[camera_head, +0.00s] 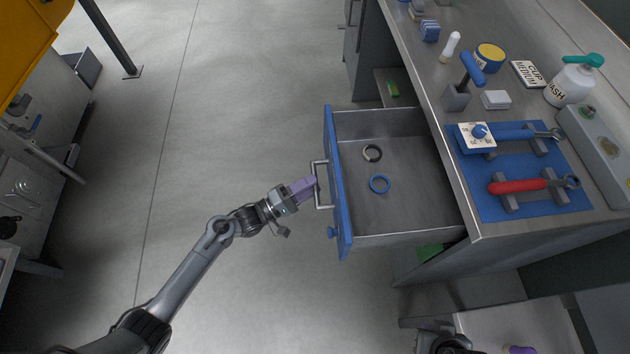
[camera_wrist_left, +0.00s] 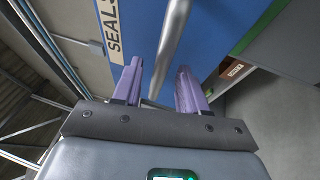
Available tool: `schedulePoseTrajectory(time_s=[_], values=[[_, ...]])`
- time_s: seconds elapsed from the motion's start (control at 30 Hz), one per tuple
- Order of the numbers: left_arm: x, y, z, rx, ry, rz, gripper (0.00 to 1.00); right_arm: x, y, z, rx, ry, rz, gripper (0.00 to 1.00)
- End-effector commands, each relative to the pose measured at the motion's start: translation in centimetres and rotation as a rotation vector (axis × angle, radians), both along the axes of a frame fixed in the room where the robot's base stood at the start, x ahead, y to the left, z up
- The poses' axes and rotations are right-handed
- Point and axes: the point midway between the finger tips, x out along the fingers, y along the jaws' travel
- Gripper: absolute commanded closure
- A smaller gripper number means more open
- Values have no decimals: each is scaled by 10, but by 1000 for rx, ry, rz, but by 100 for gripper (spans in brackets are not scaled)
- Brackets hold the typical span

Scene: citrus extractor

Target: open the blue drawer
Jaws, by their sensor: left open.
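The blue drawer (camera_head: 337,190) stands pulled out from the bench, its inside in view. My left gripper (camera_head: 313,182) is at the handle, with open purple fingers. In the left wrist view, the bar runs between the fingers (camera_wrist_left: 158,90); contact cannot be told. Of my right arm, only a part and a purple piece, perhaps a fingertip (camera_head: 521,349), show at the bottom edge.
The bench top (camera_head: 425,75) carries a blue mat (camera_head: 530,202) with a red-handled tool (camera_head: 520,186) and a blue-handled tool (camera_head: 515,134). A wash bottle (camera_head: 573,80) stands at the back. The floor to the left is clear.

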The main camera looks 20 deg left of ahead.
Motion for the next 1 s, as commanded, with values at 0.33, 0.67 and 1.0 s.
schedulePoseTrajectory(time_s=[0.33,0.67,1.0], values=[[-44,39,-9,1,1,-1,58,0,2,16,7,0,-4,100],[-62,56,-15,-1,0,-2,58,0,2,20,10,-1,-6,100],[-63,56,-15,-1,-1,-2,58,0,2,20,8,-1,-5,100]])
